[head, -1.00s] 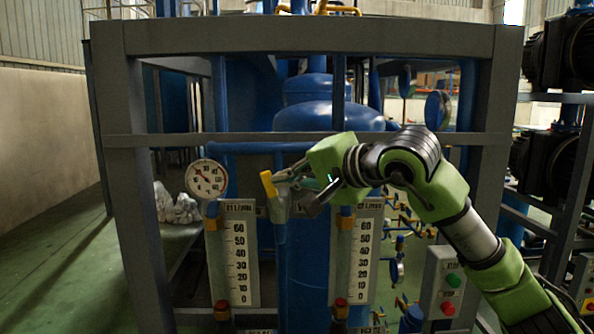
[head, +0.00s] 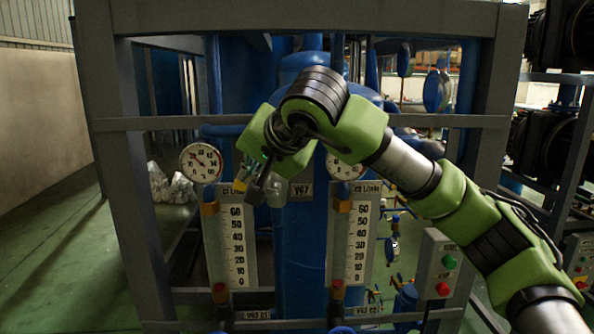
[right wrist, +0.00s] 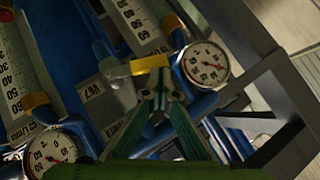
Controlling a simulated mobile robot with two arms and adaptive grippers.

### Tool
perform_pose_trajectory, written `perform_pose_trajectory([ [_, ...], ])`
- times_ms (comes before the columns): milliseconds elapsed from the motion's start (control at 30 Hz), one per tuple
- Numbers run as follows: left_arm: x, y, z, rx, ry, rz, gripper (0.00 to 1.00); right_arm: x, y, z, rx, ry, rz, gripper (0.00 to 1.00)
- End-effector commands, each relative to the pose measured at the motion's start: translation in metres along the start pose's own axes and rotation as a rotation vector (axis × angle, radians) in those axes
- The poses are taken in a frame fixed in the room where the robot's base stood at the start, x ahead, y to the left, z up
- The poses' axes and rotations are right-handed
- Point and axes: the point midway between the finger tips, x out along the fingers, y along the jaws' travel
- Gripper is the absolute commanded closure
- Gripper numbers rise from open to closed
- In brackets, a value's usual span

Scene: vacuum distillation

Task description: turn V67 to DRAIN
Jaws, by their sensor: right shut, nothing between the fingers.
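The V67 label (head: 300,191) is on the blue pipework between two flow scales; it also shows in the right wrist view (right wrist: 92,90). The valve's yellow handle (right wrist: 150,65) points sideways from the grey valve body (right wrist: 122,88) towards a gauge in the right wrist view. In the head view only a bit of the yellow handle (head: 239,186) shows, left of my gripper. My right gripper (head: 258,190) is shut and empty, its fingertips (right wrist: 161,80) close against the handle; contact cannot be told. My left gripper is out of view.
Round gauges stand left (head: 201,162) and right (head: 345,168) of the valve above the flow scales (head: 237,245). A grey frame bar (head: 160,123) crosses above the valve. A button box (head: 438,275) stands at the right.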

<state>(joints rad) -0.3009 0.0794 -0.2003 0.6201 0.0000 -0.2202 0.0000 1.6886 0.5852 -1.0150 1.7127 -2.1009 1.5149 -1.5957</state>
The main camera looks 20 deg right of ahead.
Motion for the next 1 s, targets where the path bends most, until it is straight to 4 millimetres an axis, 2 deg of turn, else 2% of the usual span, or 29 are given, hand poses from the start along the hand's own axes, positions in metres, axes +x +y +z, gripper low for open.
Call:
perform_pose_trajectory([
  [400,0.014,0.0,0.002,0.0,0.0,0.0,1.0,0.013,0.001,0.013,0.006,-0.002,-0.004,1.0],
  [1000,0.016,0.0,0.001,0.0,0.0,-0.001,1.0,0.014,0.0,0.014,0.007,-0.002,-0.005,1.0],
])
